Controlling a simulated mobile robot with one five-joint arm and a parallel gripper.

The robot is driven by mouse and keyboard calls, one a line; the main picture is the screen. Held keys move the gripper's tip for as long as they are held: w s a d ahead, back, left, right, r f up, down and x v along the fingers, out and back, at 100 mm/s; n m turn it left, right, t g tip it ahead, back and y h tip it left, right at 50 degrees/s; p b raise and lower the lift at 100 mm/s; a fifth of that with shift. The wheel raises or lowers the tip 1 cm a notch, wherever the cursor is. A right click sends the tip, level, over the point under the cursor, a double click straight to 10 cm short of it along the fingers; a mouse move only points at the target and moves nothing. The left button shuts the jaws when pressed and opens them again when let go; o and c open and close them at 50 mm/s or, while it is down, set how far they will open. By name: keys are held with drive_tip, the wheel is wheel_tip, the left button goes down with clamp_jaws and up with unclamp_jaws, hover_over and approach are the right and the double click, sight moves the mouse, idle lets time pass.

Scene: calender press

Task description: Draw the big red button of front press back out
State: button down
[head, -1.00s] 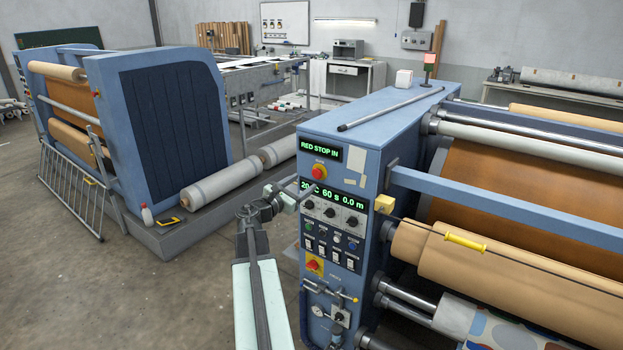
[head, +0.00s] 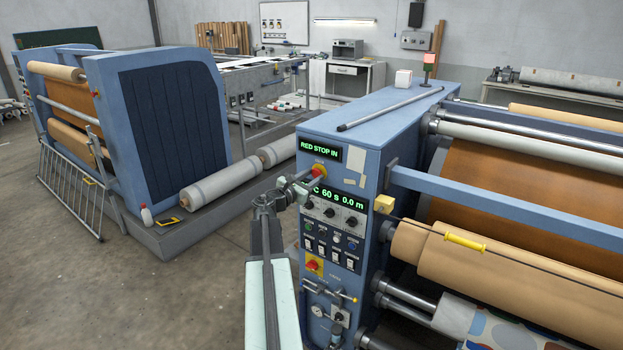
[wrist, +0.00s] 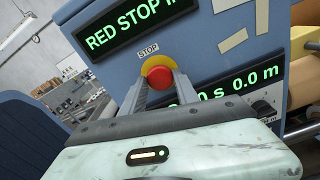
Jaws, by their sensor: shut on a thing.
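The big red button (head: 317,171) sits on a yellow disc high on the control panel (head: 333,270) of the front press (head: 362,150). The display (head: 320,149) above reads RED STOP IN. My gripper hides part of the lower display (head: 341,197).
Below the button are several knobs and switches (head: 333,240), and a red and yellow rotary switch (head: 313,264). A metal bar (head: 390,109) lies on top of the press. A second press (head: 160,130) stands at the left. Open floor (head: 150,290) lies at the lower left.

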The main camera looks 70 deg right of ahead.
drive_tip(key=shift+v, duration=0.95)
drive_tip(key=c, duration=0.9)
unclamp_jaws()
drive_tip(key=v, duration=0.7)
drive_tip(key=shift+a, duration=0.35)
drive_tip(key=shift+w, duration=0.1)
